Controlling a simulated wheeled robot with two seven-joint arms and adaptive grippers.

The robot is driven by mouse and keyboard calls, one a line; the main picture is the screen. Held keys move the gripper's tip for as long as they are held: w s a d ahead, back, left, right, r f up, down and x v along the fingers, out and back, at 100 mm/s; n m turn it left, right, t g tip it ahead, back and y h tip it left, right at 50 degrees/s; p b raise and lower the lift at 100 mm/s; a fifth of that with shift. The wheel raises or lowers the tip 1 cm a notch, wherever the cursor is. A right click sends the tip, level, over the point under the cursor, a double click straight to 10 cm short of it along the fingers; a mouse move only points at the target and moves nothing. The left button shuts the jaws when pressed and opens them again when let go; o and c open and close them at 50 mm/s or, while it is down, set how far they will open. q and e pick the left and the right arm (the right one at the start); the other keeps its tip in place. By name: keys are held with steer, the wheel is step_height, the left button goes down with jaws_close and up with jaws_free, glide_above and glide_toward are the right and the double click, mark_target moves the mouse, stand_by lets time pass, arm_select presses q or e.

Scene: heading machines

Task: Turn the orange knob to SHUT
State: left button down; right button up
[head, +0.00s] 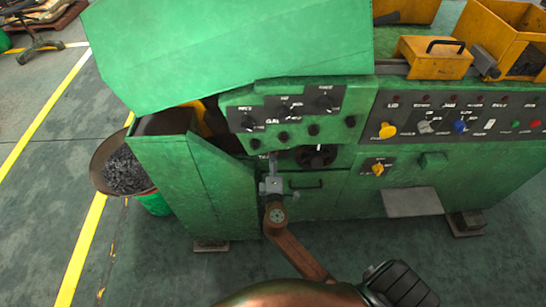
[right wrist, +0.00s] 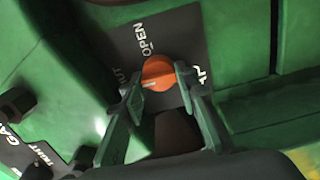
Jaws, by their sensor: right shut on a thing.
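The orange knob (right wrist: 158,72) sits on a dark plate (right wrist: 185,30) on the green machine in the right wrist view. The word OPEN is printed above it. A label at its left is partly hidden by a finger, with only "UT" readable, and another label at its right is also partly covered. A white mark on the knob points down and slightly left. My right gripper (right wrist: 159,82) is shut on the knob, one finger at each side. In the head view, my right gripper (head: 272,162) reaches the machine front and hides the knob.
The green machine (head: 330,195) has a panel of black knobs (head: 290,104) just above my gripper. A yellow knob (head: 388,130) and a smaller yellow switch (head: 378,169) are at the right. A bin of dark pieces (head: 126,172) stands at the left. The floor before the machine is clear.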

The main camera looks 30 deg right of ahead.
steer(key=shift+a, duration=0.1)
stand_by(0.3)
steer(key=o, duration=1.1)
steer(key=shift+o, duration=0.2)
steer(key=v, duration=1.2)
steer(key=shift+f, duration=0.15)
